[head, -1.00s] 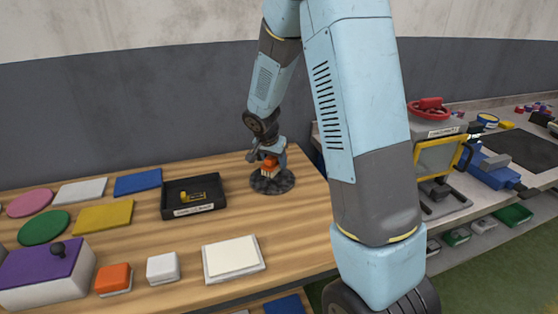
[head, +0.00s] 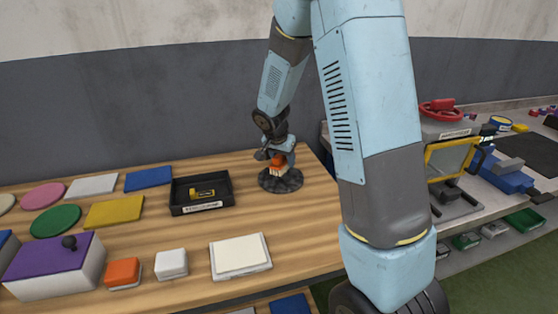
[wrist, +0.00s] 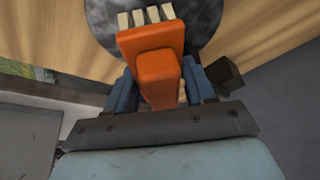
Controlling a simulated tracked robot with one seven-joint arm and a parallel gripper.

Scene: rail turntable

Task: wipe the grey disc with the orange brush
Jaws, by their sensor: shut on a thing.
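The orange brush (head: 278,163) has an orange body and pale bristles. In the head view it is at the far right part of the wooden table, over the grey disc (head: 290,184), a dark mottled round plate. My gripper (head: 277,153) is shut on the brush. In the wrist view the orange brush (wrist: 152,55) sits between the blue fingers of my gripper (wrist: 160,90), and its bristles point over the grey disc (wrist: 205,20). The bristles look at or just above the disc; I cannot tell if they touch. Part of the disc is hidden behind the brush.
A black tray (head: 176,208) with a yellow item stands left of the disc. Colored flat pieces, a purple box (head: 40,262) with a knob, orange and white blocks and a cream pad (head: 240,272) lie further left and nearer. Bare wood (head: 300,225) lies in front of the disc.

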